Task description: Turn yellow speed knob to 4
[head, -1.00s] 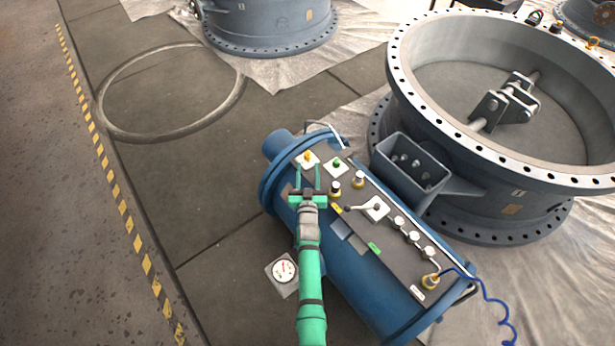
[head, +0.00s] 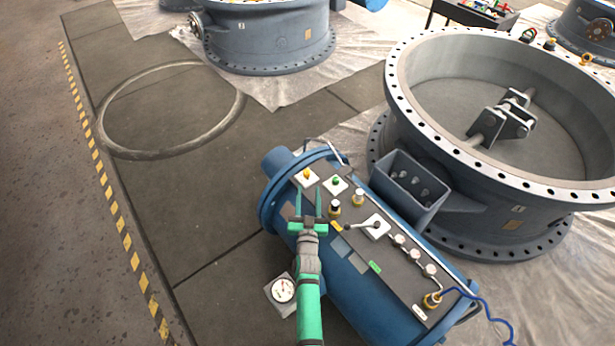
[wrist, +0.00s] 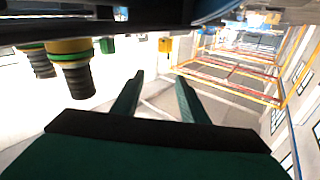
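The yellow knob (head: 307,174) sits on a small white plate at the upper left end of the panel on a blue cylinder (head: 350,285). My gripper (head: 308,190) is open and empty, with its two green fingers just short of the knob in the head view. In the wrist view the yellow knob (wrist: 165,45) shows ahead of the fingertips, between them and a little above. My gripper's fingers (wrist: 160,76) stand apart there, not touching it. The knob's pointer and any scale numbers are too small to read.
A green knob (head: 336,182) sits right of the yellow one. Black-topped knobs (head: 334,208) with yellow bases and a lever (head: 362,226) are further along the panel. A gauge (head: 283,290) is at the lower left. A big valve ring (head: 400,110) stands right. Floor at left is clear.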

